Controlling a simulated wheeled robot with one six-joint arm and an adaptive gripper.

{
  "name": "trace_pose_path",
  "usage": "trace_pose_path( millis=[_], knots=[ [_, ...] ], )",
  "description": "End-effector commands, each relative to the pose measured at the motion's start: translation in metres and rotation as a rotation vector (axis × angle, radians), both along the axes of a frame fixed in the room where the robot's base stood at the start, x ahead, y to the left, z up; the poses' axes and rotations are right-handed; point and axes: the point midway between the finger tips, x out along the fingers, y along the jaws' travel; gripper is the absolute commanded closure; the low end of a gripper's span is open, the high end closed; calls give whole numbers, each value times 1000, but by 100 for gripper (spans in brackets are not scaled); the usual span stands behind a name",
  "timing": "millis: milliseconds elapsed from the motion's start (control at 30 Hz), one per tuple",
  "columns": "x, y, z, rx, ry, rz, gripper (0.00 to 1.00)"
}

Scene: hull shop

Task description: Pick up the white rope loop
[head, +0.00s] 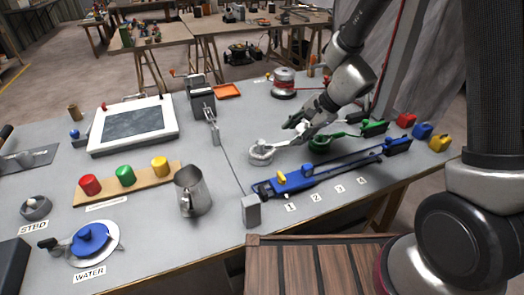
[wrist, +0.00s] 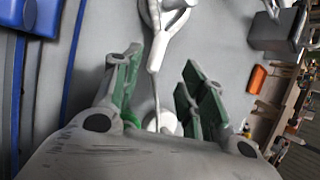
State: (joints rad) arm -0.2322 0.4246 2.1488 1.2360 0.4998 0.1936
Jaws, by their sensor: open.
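The white rope loop (head: 261,157) lies on the grey table left of my gripper in the head view. In the wrist view the white rope loop (wrist: 172,42) is cut off at the top edge. A thin pale length runs down from it between my fingers. My gripper (head: 298,132) is low over the table, its fingers pointing towards the loop. In the wrist view my gripper (wrist: 161,62) is open, with green pads apart on either side of that length. A white round piece (wrist: 167,123) shows further back between the fingers. I cannot tell whether any finger touches the rope.
A long blue tool (head: 330,172) lies just in front of the loop. A green tool (head: 345,136) lies right of my gripper. A grey block with a chain (head: 202,103) stands behind left. A metal jug (head: 192,192) stands at front left. The table behind the loop is mostly clear.

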Motion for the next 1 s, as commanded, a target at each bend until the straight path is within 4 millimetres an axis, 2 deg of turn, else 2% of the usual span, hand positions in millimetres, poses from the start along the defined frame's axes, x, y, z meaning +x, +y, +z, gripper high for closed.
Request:
trace_pose_path(
  millis=[300, 567, 600, 833, 1000],
  knots=[
    [2, 26, -38, 0, 1, 2, 58],
    [3, 28, -42, 0, 0, 3, 58],
    [3, 28, -42, 0, 0, 3, 59],
    [3, 28, -42, 0, 0, 3, 100],
    [3, 28, -42, 0, 0, 3, 100]
  ],
)
